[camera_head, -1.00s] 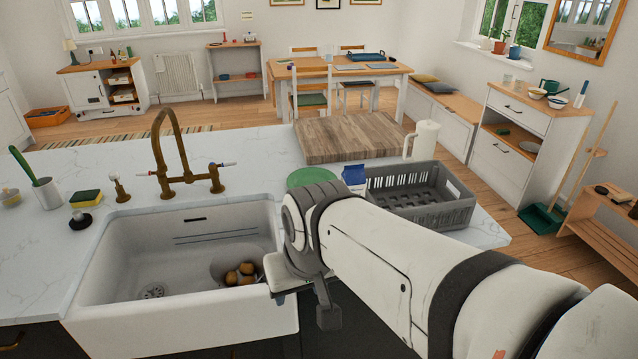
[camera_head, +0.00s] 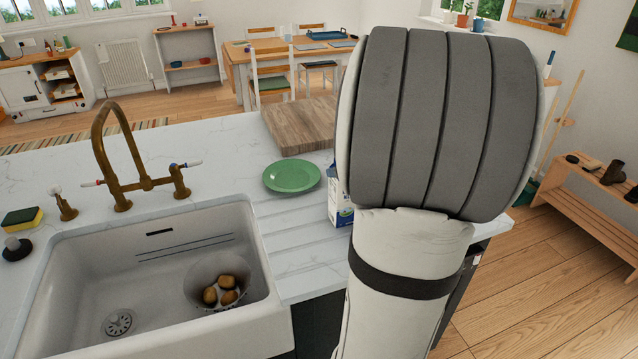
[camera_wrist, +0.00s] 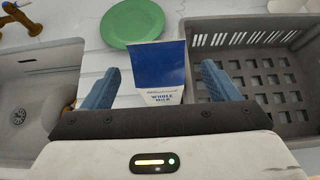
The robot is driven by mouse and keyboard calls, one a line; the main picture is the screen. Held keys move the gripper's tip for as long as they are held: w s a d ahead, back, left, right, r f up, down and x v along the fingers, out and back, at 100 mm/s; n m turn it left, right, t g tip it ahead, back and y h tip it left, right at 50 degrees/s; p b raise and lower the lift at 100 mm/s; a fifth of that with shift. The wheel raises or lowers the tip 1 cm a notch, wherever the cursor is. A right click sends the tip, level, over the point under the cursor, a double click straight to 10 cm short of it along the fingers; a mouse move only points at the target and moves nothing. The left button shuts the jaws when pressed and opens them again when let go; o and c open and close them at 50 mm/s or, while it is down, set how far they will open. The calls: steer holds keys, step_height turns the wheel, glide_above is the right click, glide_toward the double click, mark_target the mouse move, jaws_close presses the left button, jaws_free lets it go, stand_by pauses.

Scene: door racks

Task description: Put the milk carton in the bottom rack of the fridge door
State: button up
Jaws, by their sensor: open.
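The milk carton (camera_wrist: 160,70) is white and blue with "whole milk" lettering. In the wrist view it stands on the counter just ahead of my gripper (camera_wrist: 160,90), between the lines of the two blue fingers. The fingers are apart and nothing is clamped between them. In the head view only a strip of the carton (camera_head: 341,207) shows, left of my arm, which hides the rest of it and my gripper. No fridge or door rack is in view.
A grey crate (camera_wrist: 276,38) stands close right of the carton. A green plate (camera_head: 292,176) lies behind it, near a wooden board (camera_head: 300,127). The white sink (camera_head: 75,268), with a colander of potatoes and a brass tap (camera_head: 123,165), is at left.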

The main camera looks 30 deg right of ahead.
steer(key=x, duration=0.7)
steer(key=shift+f+b, duration=0.45)
steer(key=shift+f, duration=0.1)
steer(key=shift+s+a, duration=0.15)
jaws_close()
steer(key=shift+r, duration=0.1)
